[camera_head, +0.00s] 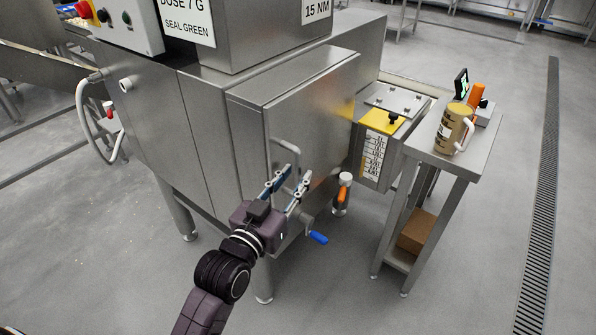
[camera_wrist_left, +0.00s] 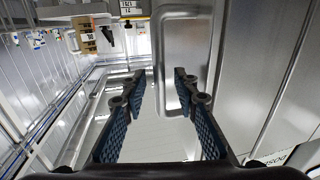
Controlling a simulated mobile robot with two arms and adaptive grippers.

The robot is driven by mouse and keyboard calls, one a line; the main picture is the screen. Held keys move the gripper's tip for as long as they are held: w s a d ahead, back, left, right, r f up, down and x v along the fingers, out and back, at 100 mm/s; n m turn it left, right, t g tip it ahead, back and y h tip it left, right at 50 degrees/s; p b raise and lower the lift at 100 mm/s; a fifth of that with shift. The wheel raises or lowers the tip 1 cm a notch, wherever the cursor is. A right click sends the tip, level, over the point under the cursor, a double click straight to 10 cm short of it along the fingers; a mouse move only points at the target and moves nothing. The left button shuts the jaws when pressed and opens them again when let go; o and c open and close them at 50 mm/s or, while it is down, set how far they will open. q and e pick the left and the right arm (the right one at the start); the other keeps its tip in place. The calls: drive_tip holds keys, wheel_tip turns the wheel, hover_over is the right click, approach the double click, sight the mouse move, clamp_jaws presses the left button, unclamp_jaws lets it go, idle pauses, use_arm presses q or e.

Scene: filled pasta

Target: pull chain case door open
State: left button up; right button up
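The chain case door (camera_head: 300,108) is a brushed steel panel on the front of the machine and looks closed. Its handle (camera_head: 270,138) is a bent metal bar low on the door; it also shows in the left wrist view (camera_wrist_left: 158,55) as a rounded loop. My left gripper (camera_head: 298,173) is at the lower part of the handle, with its blue fingers apart. In the left wrist view the gripper (camera_wrist_left: 160,77) is open, and the handle's bar shows in the gap between the fingertips. I cannot tell whether the fingers touch it. My right gripper is out of view.
A steel side table (camera_head: 470,160) with a mug (camera_head: 450,128) stands to the right. A scale plate (camera_head: 373,158) is beside the door. The floor in front is clear.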

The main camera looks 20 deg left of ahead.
use_arm(q)
drive_tip(key=shift+w+d, duration=0.2)
drive_tip(key=shift+w, duration=0.8)
drive_tip(key=shift+c, duration=0.2)
clamp_jaws()
